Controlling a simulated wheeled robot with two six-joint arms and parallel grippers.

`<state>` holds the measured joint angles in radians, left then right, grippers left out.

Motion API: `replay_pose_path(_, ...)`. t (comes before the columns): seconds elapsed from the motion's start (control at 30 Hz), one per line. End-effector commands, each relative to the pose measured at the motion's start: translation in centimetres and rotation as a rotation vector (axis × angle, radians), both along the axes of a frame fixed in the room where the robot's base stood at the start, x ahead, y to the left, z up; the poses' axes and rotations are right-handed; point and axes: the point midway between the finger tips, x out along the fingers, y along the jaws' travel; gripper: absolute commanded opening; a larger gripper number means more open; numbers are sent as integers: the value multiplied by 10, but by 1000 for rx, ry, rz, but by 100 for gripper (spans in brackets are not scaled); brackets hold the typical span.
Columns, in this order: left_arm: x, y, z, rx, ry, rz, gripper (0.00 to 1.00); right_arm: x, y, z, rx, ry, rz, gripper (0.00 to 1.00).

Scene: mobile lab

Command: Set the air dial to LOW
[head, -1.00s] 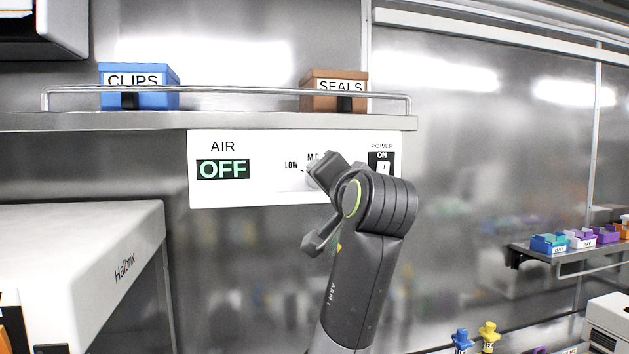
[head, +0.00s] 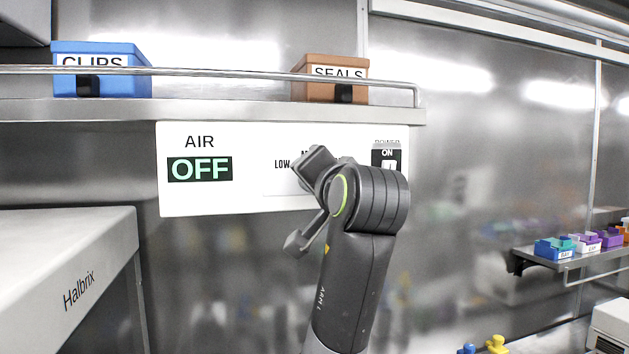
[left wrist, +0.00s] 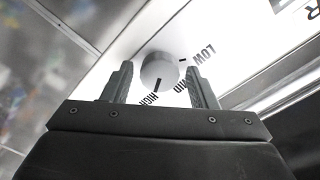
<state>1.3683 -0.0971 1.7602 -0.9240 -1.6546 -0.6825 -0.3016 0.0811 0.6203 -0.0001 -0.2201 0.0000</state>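The white air panel (head: 250,198) hangs under a shelf, and its display (head: 200,169) reads OFF. LOW (head: 282,164) is readable in the head view; my left arm covers the dial and most of the other labels. My right gripper is not in view.
A power switch (head: 389,166) under an ON label is right of my arm. Blue CLIPS (head: 105,76) and brown SEALS (head: 318,92) boxes stand on the railed shelf (head: 220,111) above. A white Halbrix machine (head: 75,245) is at lower left.

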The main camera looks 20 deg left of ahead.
Motion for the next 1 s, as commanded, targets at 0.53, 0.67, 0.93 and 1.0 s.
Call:
replay_pose_path(0.53, 0, 0, 0, -16, -12, 1, 13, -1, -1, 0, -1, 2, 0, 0)
replay_pose_path(0.67, 0, 0, 0, -55, -38, 1, 13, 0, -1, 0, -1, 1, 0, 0)
replay_pose_path(0.93, 0, 1, 0, -216, -147, 1, 13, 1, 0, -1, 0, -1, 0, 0)
replay_pose_path(1.0, 0, 1, 0, -269, -184, 1, 13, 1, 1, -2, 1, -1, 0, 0)
